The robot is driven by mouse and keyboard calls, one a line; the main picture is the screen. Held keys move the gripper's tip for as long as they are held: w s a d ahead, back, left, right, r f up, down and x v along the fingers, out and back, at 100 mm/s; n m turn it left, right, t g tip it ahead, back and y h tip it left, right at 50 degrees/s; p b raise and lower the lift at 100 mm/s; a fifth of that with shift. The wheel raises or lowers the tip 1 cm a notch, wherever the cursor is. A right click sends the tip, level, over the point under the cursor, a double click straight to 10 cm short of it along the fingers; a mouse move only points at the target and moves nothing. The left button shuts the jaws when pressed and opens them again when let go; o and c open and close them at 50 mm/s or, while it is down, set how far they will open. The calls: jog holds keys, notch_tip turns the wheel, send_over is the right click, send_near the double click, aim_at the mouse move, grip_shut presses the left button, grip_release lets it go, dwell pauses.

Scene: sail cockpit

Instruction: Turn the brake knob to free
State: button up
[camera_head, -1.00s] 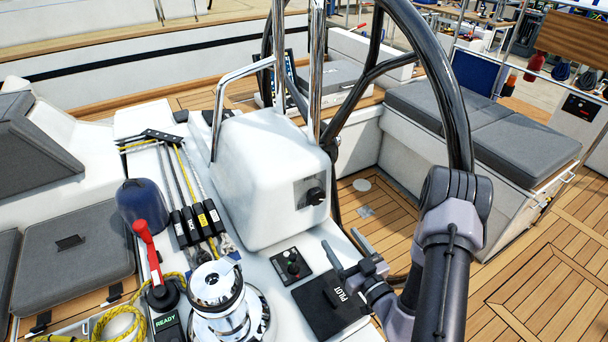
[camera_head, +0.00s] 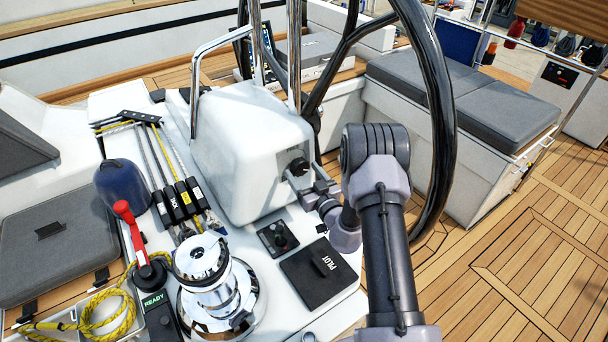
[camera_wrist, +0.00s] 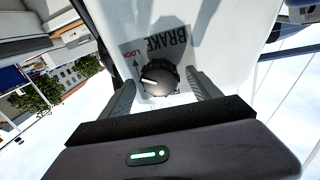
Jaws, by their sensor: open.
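The brake knob (camera_head: 298,167) is a black round knob on the face of the white pedestal (camera_head: 245,150). In the wrist view the knob (camera_wrist: 160,80) has a white pointer line, and its panel (camera_wrist: 152,50) reads BRAKE and LOCK; any other marking is not readable. My gripper (camera_head: 301,176) is open in front of the knob. In the wrist view the two fingers of my gripper (camera_wrist: 162,88) stand on either side of the knob, with gaps visible between fingers and knob.
The black steering wheel (camera_head: 440,120) rises just right of the pedestal, close to my arm. Below the knob are a small switch panel (camera_head: 278,238) and a black PILOT box (camera_head: 318,273). A chrome winch (camera_head: 210,275) and red-handled lever (camera_head: 130,232) stand at the left.

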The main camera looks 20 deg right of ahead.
jog(key=shift+c, duration=0.4)
jog(key=c, duration=1.3)
jog(key=shift+n, duration=0.3)
jog(key=n+y, duration=0.1)
jog(key=n, duration=0.5)
jog(key=shift+d+f+p, duration=0.1)
jog(key=shift+p, duration=0.2)
jog(key=n+y, duration=0.1)
jog(key=n, duration=0.6)
jog(key=shift+d+y, duration=0.15)
jog(key=shift+y, duration=0.25)
jog(key=n+y, duration=0.1)
jog(key=n, duration=0.6)
jog(key=shift+d, duration=0.15)
jog(key=n+g, duration=0.1)
jog(key=n, duration=0.5)
jog(key=shift+r+y, duration=0.2)
jog(key=shift+y, duration=0.2)
jog(key=shift+w+n, duration=0.1)
jog(key=shift+n, duration=0.2)
